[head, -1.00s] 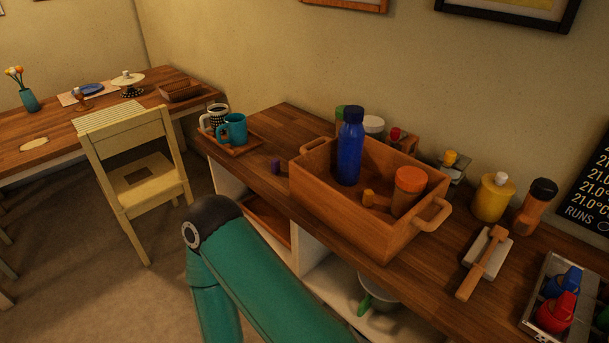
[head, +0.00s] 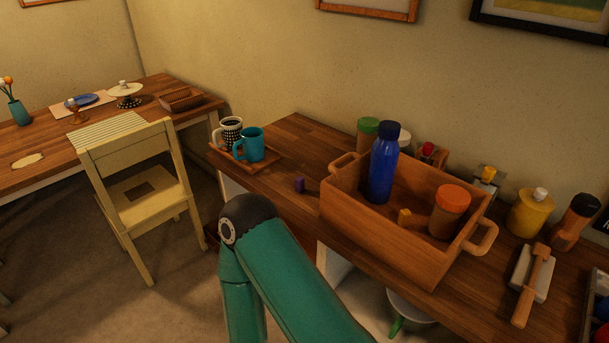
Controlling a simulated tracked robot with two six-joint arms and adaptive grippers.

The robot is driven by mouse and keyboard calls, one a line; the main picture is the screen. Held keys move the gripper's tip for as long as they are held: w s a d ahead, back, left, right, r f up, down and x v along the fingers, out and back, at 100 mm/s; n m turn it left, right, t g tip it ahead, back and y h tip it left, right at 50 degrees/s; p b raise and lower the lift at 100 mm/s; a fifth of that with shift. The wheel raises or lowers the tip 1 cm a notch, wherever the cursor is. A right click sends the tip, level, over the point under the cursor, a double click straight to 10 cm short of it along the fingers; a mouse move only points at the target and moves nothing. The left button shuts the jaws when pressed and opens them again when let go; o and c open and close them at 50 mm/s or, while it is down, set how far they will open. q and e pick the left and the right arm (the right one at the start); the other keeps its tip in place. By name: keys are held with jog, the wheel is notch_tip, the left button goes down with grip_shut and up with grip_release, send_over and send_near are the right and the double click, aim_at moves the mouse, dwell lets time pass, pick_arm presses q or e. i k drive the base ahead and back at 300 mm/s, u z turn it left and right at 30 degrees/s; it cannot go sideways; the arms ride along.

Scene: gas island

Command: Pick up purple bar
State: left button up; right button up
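A teal arm of mine, bent at a dark joint, rises in front of the counter at the lower middle. Neither of my grippers shows in the head view.
The tray carries a teal mug (head: 250,146) and a patterned mug (head: 230,131). A pale chair (head: 138,198) stands left. Counter behind the bar is clear.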

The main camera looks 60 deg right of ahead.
aim_at(299, 180)
jog(key=z, duration=0.45)
jog(key=i, duration=0.95)
jog(key=z, duration=0.75)
jog(key=k, duration=0.7)
jog(key=z, duration=0.15)
jog(key=i, duration=0.7)
